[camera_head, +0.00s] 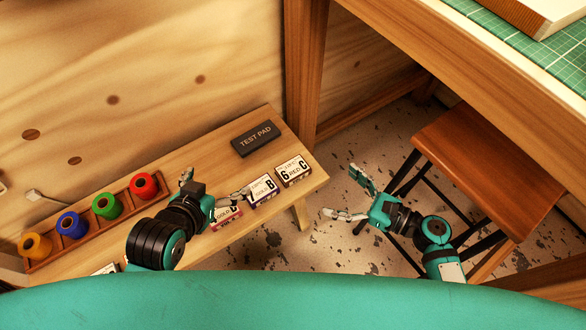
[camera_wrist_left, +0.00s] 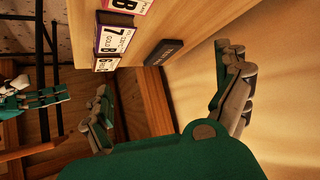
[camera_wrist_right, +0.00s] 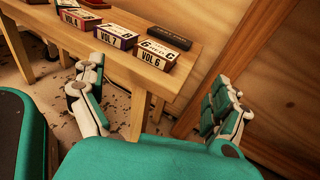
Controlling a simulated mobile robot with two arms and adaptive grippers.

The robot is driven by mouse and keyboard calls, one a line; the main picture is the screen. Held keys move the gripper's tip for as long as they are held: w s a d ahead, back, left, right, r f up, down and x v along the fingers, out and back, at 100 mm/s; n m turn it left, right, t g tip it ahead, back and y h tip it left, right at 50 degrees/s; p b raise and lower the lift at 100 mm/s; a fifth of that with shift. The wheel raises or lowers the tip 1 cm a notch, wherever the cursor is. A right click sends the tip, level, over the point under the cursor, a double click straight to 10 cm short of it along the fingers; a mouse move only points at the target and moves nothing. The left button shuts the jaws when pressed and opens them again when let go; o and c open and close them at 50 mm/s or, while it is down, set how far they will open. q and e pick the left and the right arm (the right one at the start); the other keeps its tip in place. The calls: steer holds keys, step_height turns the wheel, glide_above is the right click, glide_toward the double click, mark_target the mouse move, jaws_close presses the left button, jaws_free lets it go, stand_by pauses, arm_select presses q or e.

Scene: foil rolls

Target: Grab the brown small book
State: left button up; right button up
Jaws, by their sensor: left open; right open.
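A brown-edged block with a pale top (camera_head: 535,14), possibly a book, is cut off at the top right of the head view, on a green cutting mat (camera_head: 490,28). My left gripper (camera_head: 213,187) is open and empty above the low bench, left of the labelled boxes. Its open fingers also show in the left wrist view (camera_wrist_left: 163,72). My right gripper (camera_head: 343,192) is open and empty over the floor, between the bench and a stool. Its spread fingers show in the right wrist view (camera_wrist_right: 157,78).
The low wooden bench (camera_head: 225,150) holds a dark TEST PAD block (camera_head: 255,139), labelled boxes (camera_head: 293,171) and a rack of coloured rolls (camera_head: 107,206). A wooden stool (camera_head: 485,165) stands right of my right gripper. The tall table's post (camera_head: 304,70) rises behind the bench.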

steer(key=b, duration=0.1)
glide_toward(295, 170)
steer(key=x, duration=0.3)
steer(key=shift+w+a+r, duration=0.2)
steer(key=shift+w+a+f, duration=0.1)
steer(key=shift+w+a, duration=0.1)
steer(key=shift+a, duration=0.15)
steer(key=b+x, duration=0.1)
steer(key=x, duration=0.3)
steer(key=shift+w+a+f+b, duration=0.1)
steer(key=shift+a+f+b, duration=0.15)
steer(key=shift+b, duration=0.15)
arm_select(q)
steer(key=w+d+r+t+h, duration=0.1)
steer(key=w+r+t, duration=0.2)
steer(key=r, duration=0.3)
steer(key=w+d+r+t+h, duration=0.1)
steer(key=w+d+r+t, duration=0.1)
steer(key=r+t, duration=0.3)
steer(key=shift+w+d+r+h, duration=0.2)
steer(key=shift+w+r+h, duration=0.1)
steer(key=shift+w+r, duration=0.15)
arm_select(e)
steer(key=c, duration=1.1)
